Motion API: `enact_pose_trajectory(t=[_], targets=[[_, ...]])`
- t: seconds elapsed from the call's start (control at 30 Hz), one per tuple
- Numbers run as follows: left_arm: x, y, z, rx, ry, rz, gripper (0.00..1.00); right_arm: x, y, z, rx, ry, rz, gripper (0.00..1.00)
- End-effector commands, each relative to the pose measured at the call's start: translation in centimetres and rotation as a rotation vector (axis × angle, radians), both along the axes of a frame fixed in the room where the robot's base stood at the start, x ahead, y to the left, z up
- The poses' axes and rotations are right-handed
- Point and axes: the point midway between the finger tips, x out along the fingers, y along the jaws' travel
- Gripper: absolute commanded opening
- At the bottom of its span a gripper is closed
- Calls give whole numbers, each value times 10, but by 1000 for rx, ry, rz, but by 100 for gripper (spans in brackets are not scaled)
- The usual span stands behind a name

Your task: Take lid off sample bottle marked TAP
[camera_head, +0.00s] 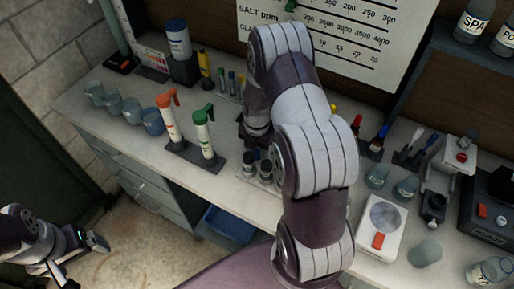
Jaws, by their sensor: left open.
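No label reading TAP can be made out for certain. A clear bottle (490,271) with a pale label lies or leans at the bottom right corner of the counter; its lettering is too small to read. Small dark-capped bottles stand in a rack (246,174) at mid-counter, partly hidden by my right arm. My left gripper (82,250) is open and empty, low at the left, over the floor and away from the counter. My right gripper (256,140) points down behind my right arm near this rack; its fingers are mostly hidden.
The counter (225,195) holds several blue-grey cups (112,103), a rack with orange- and green-topped cylinders (203,133), a white scale (381,228) and glass beakers (405,188). A bottle marked SPA (474,22) stands on a shelf. A blue bin (228,224) sits below.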

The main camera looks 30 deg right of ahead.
Motion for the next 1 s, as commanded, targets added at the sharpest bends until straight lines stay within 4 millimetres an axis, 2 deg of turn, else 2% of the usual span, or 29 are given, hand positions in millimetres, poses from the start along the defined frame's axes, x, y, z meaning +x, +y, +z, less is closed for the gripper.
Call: enact_pose_trajectory(t=[0.03, 0.07, 0.3, 0.43, 0.8, 1.0], targets=[[0, 0, 0, 0, 0, 0, 93, 0, 0, 0, 0, 0, 0, 57], [0, 0, 0, 0, 0, 0, 93, 0, 0, 0, 0, 0, 0, 63], [0, 0, 0, 0, 0, 0, 93, 0, 0, 1, 0, 0, 0, 63], [0, 0, -1, 0, 0, 0, 93, 1, 0, 10, -1, -2, 0, 63], [0, 0, -16, 0, 0, 0, 93, 1, 0, 100, -1, -4, 0, 63], [0, 0, -17, 0, 0, 0, 93, -1, 4, 123, -1, -3, -44, 63]])
